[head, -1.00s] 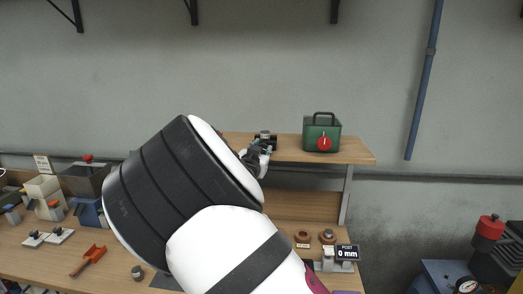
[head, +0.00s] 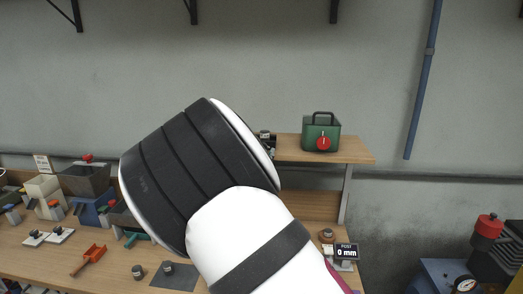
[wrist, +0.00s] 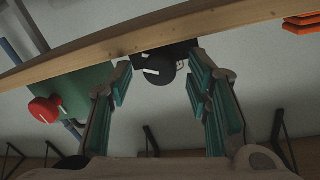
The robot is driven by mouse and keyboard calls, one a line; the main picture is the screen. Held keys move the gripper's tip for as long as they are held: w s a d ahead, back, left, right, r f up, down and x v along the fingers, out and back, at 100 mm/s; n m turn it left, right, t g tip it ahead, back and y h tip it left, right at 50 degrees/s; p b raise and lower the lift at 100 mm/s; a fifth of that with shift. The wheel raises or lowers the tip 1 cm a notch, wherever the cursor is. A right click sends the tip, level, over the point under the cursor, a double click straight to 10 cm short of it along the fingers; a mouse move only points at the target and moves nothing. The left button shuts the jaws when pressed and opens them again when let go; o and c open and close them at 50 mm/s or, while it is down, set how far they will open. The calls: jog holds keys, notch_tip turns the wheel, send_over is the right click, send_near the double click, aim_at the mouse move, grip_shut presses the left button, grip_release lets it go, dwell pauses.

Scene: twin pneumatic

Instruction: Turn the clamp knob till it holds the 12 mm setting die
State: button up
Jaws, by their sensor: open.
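In the wrist view, a dark round knob (wrist: 160,71) with a pale mark on its face sits on a black device (wrist: 178,54) at the shelf edge. I take it for the clamp knob. My gripper (wrist: 160,88) is open, its teal-padded fingers on either side of the knob with gaps showing; I see no firm contact. In the head view my arm hides the gripper and most of the device (head: 264,137). I cannot make out the 12 mm setting die.
A green box (head: 311,133) with a red knob stands beside the device on the wooden shelf (head: 355,151). A display (head: 346,252) reading "POST 0 mm" stands on the bench. An orange-red tool (head: 88,260) and several small fixtures lie at left.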

jog(key=s+a, duration=0.1)
jog(key=s, duration=1)
jog(key=shift+s+a+r, duration=0.15)
jog(key=shift+a+r, duration=0.05)
jog(key=shift+a, duration=0.2)
